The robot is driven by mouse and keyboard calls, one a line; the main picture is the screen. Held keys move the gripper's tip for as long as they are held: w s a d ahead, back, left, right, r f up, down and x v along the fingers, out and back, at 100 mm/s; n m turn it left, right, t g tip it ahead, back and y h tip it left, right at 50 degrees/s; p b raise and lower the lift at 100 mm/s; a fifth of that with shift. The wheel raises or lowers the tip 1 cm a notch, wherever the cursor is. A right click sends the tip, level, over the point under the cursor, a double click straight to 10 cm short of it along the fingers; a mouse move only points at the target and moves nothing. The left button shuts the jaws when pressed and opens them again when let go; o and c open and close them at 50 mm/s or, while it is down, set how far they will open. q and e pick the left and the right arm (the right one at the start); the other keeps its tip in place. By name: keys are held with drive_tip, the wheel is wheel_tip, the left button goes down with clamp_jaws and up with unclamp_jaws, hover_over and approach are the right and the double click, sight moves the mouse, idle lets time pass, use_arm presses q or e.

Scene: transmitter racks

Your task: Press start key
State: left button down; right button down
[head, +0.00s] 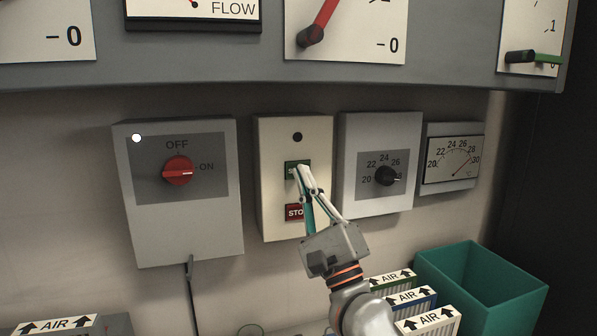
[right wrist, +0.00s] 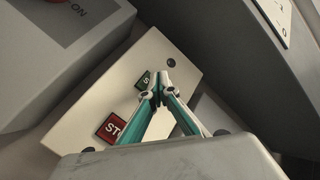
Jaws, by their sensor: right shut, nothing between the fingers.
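The start key (head: 289,172) is a green key on a cream control box (head: 267,215), above a red stop key (head: 294,212). My right gripper (head: 301,170) is shut and empty, with its fingertips in front of the start key and hiding part of it. In the right wrist view, the green key (right wrist: 143,79) shows just beside the fingertips (right wrist: 157,80), with the red stop key (right wrist: 112,128) lower left. I cannot tell whether the fingertips touch the key. My left gripper is not in view.
Left of the box is a grey switch box with a red knob (head: 177,170). To the right are a dial box with a black knob (head: 386,176) and a thermometer (head: 453,160). A green bin (head: 505,280) and AIR-marked filters (head: 409,297) sit below right.

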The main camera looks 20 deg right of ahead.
drive_tip(key=shift+w, duration=0.2)
drive_tip(key=shift+w, duration=0.4)
idle(0.8)
drive_tip(key=shift+s, duration=0.85)
drive_tip(key=shift+s+d+p, duration=0.1)
drive_tip(key=shift+s+p, duration=0.95)
drive_tip(key=shift+s, duration=1.45)
